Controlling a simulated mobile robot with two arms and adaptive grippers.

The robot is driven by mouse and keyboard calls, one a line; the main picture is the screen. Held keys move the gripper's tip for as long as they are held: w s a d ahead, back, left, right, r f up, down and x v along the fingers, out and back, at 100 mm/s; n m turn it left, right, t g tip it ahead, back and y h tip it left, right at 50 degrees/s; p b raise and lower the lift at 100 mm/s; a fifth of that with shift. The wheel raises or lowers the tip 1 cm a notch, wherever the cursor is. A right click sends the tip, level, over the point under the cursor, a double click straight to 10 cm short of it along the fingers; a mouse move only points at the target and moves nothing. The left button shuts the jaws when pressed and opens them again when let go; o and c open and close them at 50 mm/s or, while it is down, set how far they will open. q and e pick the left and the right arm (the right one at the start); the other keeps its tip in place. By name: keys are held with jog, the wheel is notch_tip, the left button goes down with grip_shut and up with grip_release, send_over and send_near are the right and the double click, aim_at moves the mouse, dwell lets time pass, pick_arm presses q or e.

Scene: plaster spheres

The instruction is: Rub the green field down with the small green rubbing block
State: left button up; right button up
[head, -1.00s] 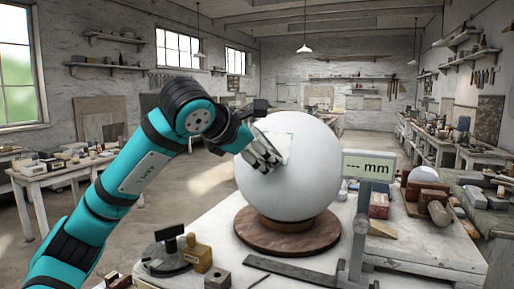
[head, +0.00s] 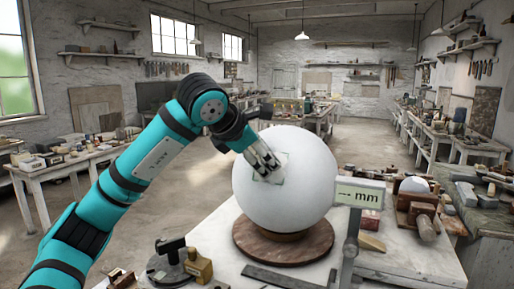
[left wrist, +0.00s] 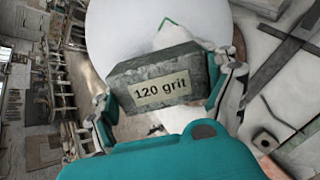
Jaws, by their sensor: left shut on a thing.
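A large white plaster sphere (head: 300,192) rests on a round wooden stand (head: 284,248). The green field (head: 273,181) shows as a thin green outline on its near left side, partly hidden by my fingers; a corner of the outline also shows in the left wrist view (left wrist: 183,34). My left gripper (head: 266,166) is at the field, shut on a grey-green rubbing block (left wrist: 158,80) marked "120 grit". The block fills the space between the fingers. Whether it touches the sphere is hard to tell. My right gripper is not in view.
A gauge with an "mm" display (head: 360,194) stands close right of the sphere. A dark-based tool (head: 170,262) and a yellowish block (head: 198,266) stand front left on the white table (head: 222,228). Wooden blocks and another device sit at the right.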

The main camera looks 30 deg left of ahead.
pick_arm(q)
jog(key=shift+w+f, duration=0.3)
jog(key=shift+w, duration=0.15)
dwell(0.6)
jog(key=shift+s+d+f+b, duration=0.25)
jog(key=shift+d+f+b, duration=0.05)
jog(key=shift+d+b, duration=0.15)
jog(key=shift+s+d+f+b, duration=0.2)
jog(key=shift+d+f+b, duration=0.1)
jog(key=shift+d, duration=0.1)
jog(key=shift+a+r, duration=0.1)
